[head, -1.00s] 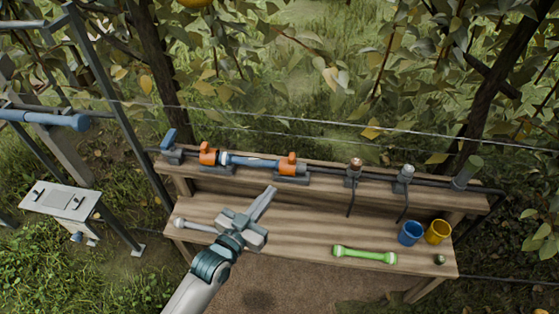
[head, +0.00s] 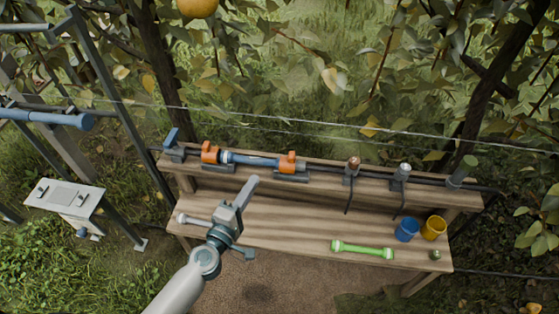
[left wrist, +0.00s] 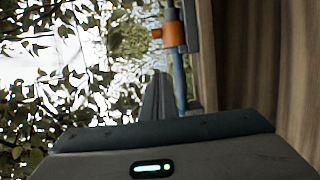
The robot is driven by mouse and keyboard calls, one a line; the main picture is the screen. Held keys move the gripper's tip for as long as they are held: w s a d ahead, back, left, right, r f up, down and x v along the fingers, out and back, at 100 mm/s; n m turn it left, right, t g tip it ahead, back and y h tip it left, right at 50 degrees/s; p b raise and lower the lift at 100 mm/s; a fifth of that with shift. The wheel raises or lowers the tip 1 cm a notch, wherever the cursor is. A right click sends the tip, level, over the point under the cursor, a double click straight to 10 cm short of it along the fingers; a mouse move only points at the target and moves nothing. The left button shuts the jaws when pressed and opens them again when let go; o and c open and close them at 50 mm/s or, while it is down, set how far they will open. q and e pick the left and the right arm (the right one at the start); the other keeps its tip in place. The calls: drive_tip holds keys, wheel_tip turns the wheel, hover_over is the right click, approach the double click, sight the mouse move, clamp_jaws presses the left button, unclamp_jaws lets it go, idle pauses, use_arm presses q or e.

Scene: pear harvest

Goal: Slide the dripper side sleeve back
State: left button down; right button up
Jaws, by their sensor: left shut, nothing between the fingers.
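A black pipe line runs along the raised back shelf, with a blue pipe section (head: 252,160) between a left orange sleeve (head: 210,152) and a right orange sleeve (head: 287,162). The right orange sleeve is the one nearer two upright drippers, one copper-topped (head: 353,168) and one grey-topped (head: 401,175). My left gripper (head: 254,182) is shut and empty, its fingers pointing at the shelf just below the blue section in the picture. I cannot tell if they touch anything. In the left wrist view the shut fingers (left wrist: 158,98) are beside the blue pipe, with an orange sleeve (left wrist: 173,35) beyond. My right gripper is not in view.
On the lower bench (head: 280,232) lie a pale rod (head: 195,220), a green-ended bar (head: 362,249), a blue cup (head: 407,229) and a yellow cup (head: 433,227). A blue-handled valve (head: 172,142) is at the pipe's left. Wires and branches hang behind.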

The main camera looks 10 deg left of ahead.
sight(280, 165)
use_arm(q)
drive_tip(key=shift+w, duration=0.1)
idle(0.3)
drive_tip(key=x, duration=1)
drive_tip(key=shift+d+f, duration=0.1)
drive_tip(key=shift+d, duration=1.85)
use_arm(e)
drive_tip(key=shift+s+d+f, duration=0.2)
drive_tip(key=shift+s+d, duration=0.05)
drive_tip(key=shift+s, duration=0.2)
